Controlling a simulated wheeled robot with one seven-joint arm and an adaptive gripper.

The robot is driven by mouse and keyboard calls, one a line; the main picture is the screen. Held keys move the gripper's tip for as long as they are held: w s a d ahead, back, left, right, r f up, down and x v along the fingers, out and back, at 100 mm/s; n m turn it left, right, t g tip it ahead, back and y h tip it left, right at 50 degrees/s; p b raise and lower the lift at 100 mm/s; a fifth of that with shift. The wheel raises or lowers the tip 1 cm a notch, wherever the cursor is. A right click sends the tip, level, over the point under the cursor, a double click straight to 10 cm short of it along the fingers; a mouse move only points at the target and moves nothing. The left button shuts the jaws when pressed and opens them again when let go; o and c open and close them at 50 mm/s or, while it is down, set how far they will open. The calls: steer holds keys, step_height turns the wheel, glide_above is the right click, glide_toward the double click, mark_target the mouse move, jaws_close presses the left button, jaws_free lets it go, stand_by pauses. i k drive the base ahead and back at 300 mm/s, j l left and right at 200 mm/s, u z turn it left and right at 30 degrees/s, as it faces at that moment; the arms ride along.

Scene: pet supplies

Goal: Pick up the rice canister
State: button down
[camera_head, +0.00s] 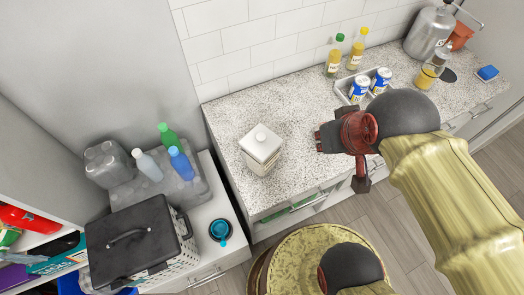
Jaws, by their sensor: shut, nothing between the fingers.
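The rice canister, most likely the white squarish container with a white lid (261,150), stands upright on the speckled counter (225,128) near its left front part. Any label on it is too small to read. My gripper (322,141), dark red and black, is to the right of the canister, with a gap of bare counter between them in the picture. It is shut and empty, pointing left toward the canister. My arm comes in from the lower right. Nothing covers the canister.
A tray with two cans (361,88) and two bottles (334,57) stand at the back, with a large metal jug (430,35) at the far right. Left of the counter, a lower white surface holds bottles (146,164), a black-lidded basket (135,240) and a blue-black cup (221,231).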

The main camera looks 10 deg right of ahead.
mark_target(260, 169)
steer(key=u, duration=0.4)
steer(key=l+u, duration=0.1)
steer(key=u, duration=1.1)
steer(key=k+l+u, duration=0.15)
steer(key=k+l, duration=1)
